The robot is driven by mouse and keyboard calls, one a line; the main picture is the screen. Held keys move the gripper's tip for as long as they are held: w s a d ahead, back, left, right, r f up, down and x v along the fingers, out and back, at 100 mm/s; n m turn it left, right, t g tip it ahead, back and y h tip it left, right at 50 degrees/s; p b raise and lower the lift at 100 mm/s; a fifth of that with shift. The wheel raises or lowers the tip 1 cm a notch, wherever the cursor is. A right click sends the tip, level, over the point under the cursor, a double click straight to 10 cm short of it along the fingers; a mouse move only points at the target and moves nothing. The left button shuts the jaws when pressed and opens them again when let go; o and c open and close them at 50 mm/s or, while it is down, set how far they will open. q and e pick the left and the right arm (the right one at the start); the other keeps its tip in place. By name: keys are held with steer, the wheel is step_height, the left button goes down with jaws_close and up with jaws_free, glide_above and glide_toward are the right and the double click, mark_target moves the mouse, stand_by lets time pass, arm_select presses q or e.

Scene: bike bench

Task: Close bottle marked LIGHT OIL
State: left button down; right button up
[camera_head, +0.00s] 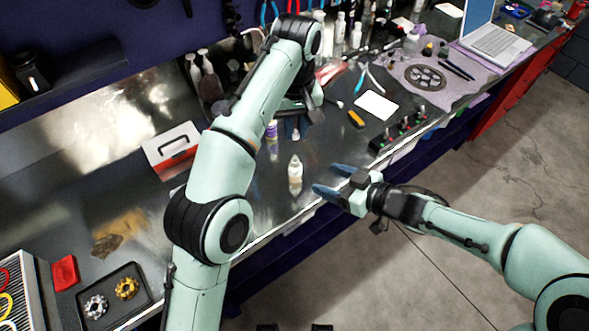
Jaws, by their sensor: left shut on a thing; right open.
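A small pale bottle (295,172) stands upright near the front edge of the workbench. Its label is too small to read, so I cannot tell whether it says LIGHT OIL. My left gripper (296,130) is behind and above this bottle, apart from it, pointing down toward the bench. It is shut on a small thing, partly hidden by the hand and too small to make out. My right gripper (332,180) is open and empty, just right of the bottle, its blue fingers pointing left toward it without visible contact.
A purple-marked container (271,131) stands left of my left gripper. A white card (376,105) and a yellow-black tool (356,119) lie to the right. A red-and-white box (172,150) is at left. My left arm hides part of the bench.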

mark_target(300, 169)
steer(key=x, duration=1.2)
jaws_close()
arm_select(q)
steer(key=shift+f, duration=2.5)
